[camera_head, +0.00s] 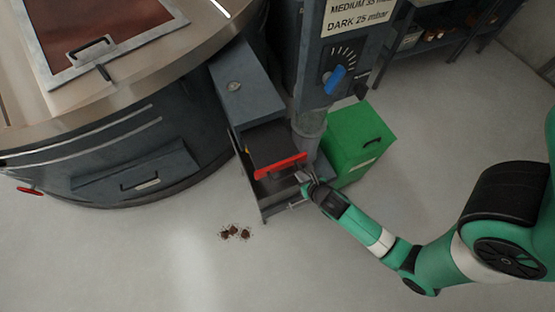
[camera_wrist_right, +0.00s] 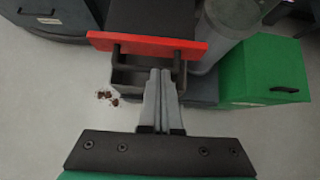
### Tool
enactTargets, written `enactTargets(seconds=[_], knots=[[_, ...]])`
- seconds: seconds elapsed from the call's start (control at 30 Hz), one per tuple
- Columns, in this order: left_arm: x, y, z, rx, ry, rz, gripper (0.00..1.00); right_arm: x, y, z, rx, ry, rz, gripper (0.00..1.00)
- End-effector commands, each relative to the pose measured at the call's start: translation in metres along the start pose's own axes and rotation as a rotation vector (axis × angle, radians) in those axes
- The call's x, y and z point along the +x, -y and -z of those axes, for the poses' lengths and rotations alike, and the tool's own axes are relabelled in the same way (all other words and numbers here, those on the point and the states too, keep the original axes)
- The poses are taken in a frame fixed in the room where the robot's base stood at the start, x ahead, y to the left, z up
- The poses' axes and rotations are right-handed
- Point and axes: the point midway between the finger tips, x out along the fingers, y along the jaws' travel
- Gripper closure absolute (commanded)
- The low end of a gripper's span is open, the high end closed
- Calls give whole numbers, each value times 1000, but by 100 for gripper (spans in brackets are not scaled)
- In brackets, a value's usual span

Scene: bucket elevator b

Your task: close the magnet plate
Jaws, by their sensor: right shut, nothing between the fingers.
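The magnet plate is a dark plate with a red front bar (camera_head: 281,165); it sits in the open front of the grey housing (camera_head: 243,92) and sticks out of it. The red bar also shows in the right wrist view (camera_wrist_right: 148,46), with dark handle posts under it. My right gripper (camera_head: 303,178) is at the right end of the red bar. In the right wrist view its fingers (camera_wrist_right: 161,75) are together and empty, their tips just in front of the bar. Whether they touch it I cannot tell. My left gripper is out of view.
A green box (camera_head: 358,143) stands on the floor just right of the housing. A grey pipe (camera_head: 309,128) comes down beside the plate. Brown crumbs (camera_head: 234,232) lie on the floor. A large round metal machine (camera_head: 130,150) fills the left.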

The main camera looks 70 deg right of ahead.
Motion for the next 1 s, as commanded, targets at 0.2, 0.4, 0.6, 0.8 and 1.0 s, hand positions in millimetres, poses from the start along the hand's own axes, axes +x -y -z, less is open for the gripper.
enactTargets(seconds=[0.2, 0.4, 0.6, 0.8, 1.0], knots=[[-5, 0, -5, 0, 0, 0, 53, 5, 6, 8, 11, -7, 13, 100], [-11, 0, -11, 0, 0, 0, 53, 26, 6, 9, 13, -6, 13, 100], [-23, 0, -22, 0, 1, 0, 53, 66, 6, 10, 13, -6, 13, 100], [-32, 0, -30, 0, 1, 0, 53, 96, 6, 9, 12, -5, 11, 100], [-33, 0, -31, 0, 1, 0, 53, 105, 7, 8, 12, -5, 11, 100]])
